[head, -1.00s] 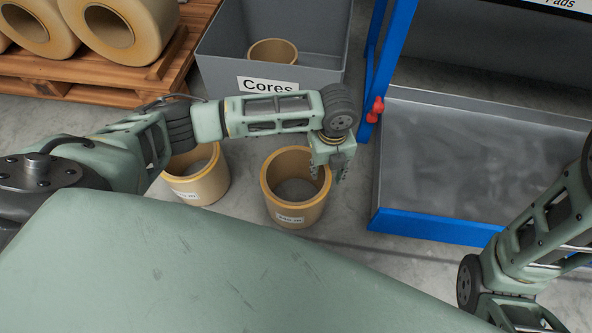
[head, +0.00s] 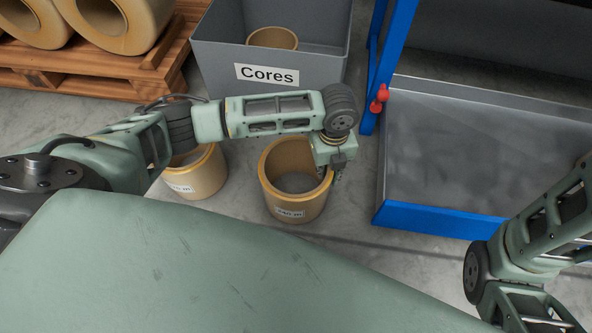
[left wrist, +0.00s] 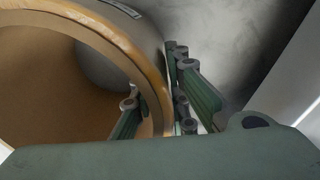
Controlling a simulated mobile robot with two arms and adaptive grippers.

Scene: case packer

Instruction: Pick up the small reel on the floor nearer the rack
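Two small tan reels stand upright on the floor. The right one (head: 283,205), nearer the blue-framed rack (head: 430,218), has a white label on its front; the left one (head: 205,178) is partly behind my left arm. My left gripper (head: 332,170) is lowered at the right rim of the right reel. In the left wrist view, the reel's rim (left wrist: 152,75) passes between the fingers (left wrist: 155,105), one inside the hollow and one outside. The fingers look apart around the wall; firm contact is not visible. My right arm shows at lower right, its gripper out of view.
A grey bin labelled Cores (head: 215,60) stands behind the reels with a tan core (head: 272,38) inside. A wooden pallet (head: 130,90) with large rolls is at upper left. The rack's blue post and low grey tray are close on the right.

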